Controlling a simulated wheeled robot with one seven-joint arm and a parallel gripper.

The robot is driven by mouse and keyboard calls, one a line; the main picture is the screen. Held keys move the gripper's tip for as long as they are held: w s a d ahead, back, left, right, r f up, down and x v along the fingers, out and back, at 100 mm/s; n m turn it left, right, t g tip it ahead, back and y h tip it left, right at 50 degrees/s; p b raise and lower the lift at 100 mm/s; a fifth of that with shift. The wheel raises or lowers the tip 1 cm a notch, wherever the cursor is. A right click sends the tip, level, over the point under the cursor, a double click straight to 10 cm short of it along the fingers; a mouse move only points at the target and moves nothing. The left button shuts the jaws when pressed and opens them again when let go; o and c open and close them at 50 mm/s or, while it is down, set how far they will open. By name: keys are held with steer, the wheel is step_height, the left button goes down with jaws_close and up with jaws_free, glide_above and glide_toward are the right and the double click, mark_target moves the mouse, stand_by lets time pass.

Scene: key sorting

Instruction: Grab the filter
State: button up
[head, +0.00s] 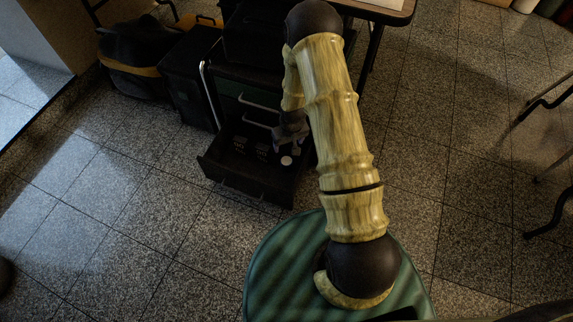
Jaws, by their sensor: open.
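A dark lower drawer (224,184) stands pulled out from a black cabinet. Several small items lie inside it. A small pale round item (287,160) is at the drawer's right side; I cannot tell whether it is the filter. Two small dark items with lighter marks (240,145) (263,151) lie to its left, too small to name. My gripper (284,148) is open over the right part of the drawer, close to the pale item. My arm hides part of the cabinet, and the fingertips are hard to make out.
The cabinet (262,93) has closed drawers with metal handles above the open one. A black bin (190,85) and a dark bag with a yellow band (135,60) stand to the left. A table (385,12) is behind. Chair legs (545,105) are at right. Tiled floor at left is clear.

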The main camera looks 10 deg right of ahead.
steer(key=b, duration=0.6)
glide_above(287, 161)
steer(key=s, duration=0.1)
steer(key=f, duration=1.1)
steer(key=shift+s+a+f, duration=0.1)
steer(key=shift+a+f, duration=0.1)
steer(key=shift+f, duration=0.05)
steer(key=f+b, duration=0.2)
steer(key=w+f+b, duration=0.1)
steer(key=f+b, duration=0.2)
steer(key=shift+d+f, duration=0.15)
steer(key=c, duration=1.1)
steer(key=shift+o, duration=0.2)
